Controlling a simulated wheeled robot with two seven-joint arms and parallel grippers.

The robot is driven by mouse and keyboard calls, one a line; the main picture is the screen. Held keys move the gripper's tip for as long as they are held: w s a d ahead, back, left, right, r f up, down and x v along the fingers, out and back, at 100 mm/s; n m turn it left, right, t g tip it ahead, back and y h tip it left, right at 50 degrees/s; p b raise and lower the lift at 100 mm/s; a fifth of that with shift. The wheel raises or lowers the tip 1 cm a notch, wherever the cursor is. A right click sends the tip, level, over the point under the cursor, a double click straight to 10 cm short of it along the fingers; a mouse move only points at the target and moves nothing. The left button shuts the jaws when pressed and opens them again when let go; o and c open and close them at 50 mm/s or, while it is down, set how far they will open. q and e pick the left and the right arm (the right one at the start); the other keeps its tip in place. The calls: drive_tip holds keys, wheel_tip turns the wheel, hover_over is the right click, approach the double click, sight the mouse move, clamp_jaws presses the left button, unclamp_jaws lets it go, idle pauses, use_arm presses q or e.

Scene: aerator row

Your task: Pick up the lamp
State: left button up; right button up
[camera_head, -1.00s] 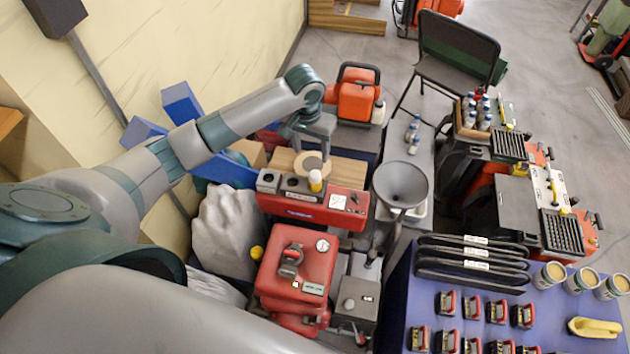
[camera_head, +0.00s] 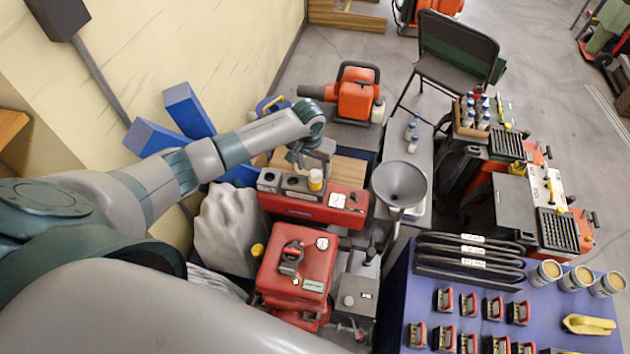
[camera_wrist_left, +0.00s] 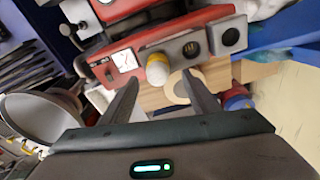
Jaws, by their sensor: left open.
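What looks like the lamp is a small piece with a white dome and a yellow body (camera_head: 315,180). It stands upright in a grey block at the back of the red unit (camera_head: 345,206). My left gripper (camera_head: 317,160) is just behind and above it in the head view. In the left wrist view the fingers of my left gripper (camera_wrist_left: 160,82) are spread apart with nothing between them. The lamp (camera_wrist_left: 157,68) shows just past the fingertips, in line with the gap and apart from them. My right gripper is out of view.
Two dark holes sit beside the lamp in the grey block (camera_wrist_left: 210,43). A wooden block (camera_head: 350,170) lies behind the red unit. A grey funnel (camera_head: 400,184) stands to the right. A red canister (camera_head: 295,262) is in front.

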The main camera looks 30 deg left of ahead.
sight(314, 174)
use_arm(q)
drive_tip(key=shift+f, duration=0.1)
drive_tip(key=shift+d+f, duration=0.1)
drive_tip(key=shift+f, duration=0.1)
wheel_tip(314, 174, down, 4)
drive_tip(key=shift+d+r+p, duration=0.1)
drive_tip(key=shift+r+p, duration=0.1)
drive_tip(key=shift+p, duration=0.65)
drive_tip(key=shift+w+f, duration=0.15)
drive_tip(key=shift+f, duration=0.35)
drive_tip(key=shift+c, duration=0.5)
drive_tip(key=c, duration=1)
